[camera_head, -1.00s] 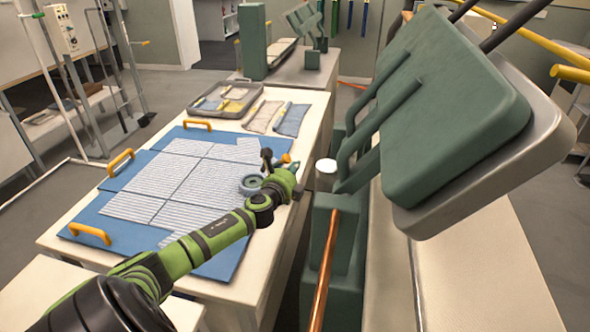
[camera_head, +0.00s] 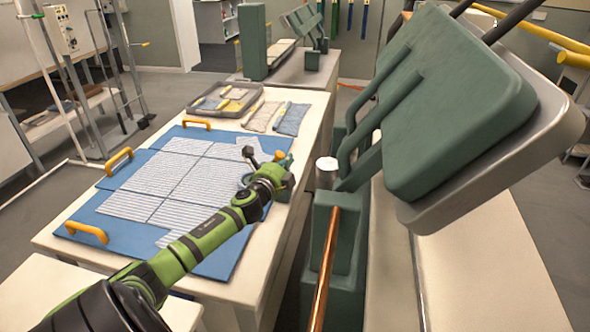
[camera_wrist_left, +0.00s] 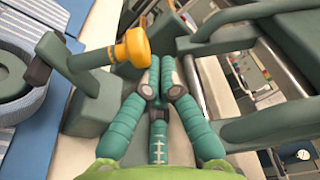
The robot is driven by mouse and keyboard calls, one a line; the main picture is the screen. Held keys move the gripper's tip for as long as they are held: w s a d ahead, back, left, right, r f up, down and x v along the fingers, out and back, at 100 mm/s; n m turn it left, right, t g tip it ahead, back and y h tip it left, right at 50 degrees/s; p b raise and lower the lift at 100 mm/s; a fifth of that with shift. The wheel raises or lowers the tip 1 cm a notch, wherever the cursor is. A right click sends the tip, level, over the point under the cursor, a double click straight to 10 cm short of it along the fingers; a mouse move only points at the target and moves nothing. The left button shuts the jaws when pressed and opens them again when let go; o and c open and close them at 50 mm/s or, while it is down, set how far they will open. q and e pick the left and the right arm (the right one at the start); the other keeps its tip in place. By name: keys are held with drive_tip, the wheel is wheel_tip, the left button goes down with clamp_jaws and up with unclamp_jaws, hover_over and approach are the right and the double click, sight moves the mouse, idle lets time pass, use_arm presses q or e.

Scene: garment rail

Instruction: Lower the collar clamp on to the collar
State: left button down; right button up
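The collar clamp is a dark grey lever arm (camera_wrist_left: 80,68) with an orange knob (camera_wrist_left: 132,47) on its end. In the head view its dark arm (camera_head: 250,155) and orange knob (camera_head: 279,156) stand raised at the board's right edge. The round striped collar (camera_wrist_left: 14,88) lies at the left of the wrist view; my arm mostly hides it in the head view. My left gripper (camera_wrist_left: 162,82) has its teal fingers drawn together with nothing seen between them. The tips are close beside the knob; I cannot tell whether they touch. My right gripper is out of view.
A blue board (camera_head: 110,222) with orange handles and striped cloth lies on the white table (camera_head: 68,246). A grey tray (camera_head: 205,114) and folded packs stand behind. A large green press head (camera_head: 465,110) rises close on the right.

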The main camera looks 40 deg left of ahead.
sight(276, 158)
use_arm(q)
drive_tip(key=n, duration=0.1)
drive_tip(key=a+n+b, duration=0.1)
drive_tip(key=shift+s+a+n, duration=0.25)
drive_tip(key=shift+s+n, duration=0.05)
drive_tip(key=shift+s, duration=0.1)
drive_tip(key=shift+s+a+f+n+t+b, duration=0.1)
drive_tip(key=shift+s+a+n+t+b, duration=0.25)
drive_tip(key=shift+n, duration=0.45)
drive_tip(key=shift+s+a+n+t+b, duration=0.15)
drive_tip(key=shift+a+n+b, duration=0.25)
drive_tip(key=shift+n, duration=0.4)
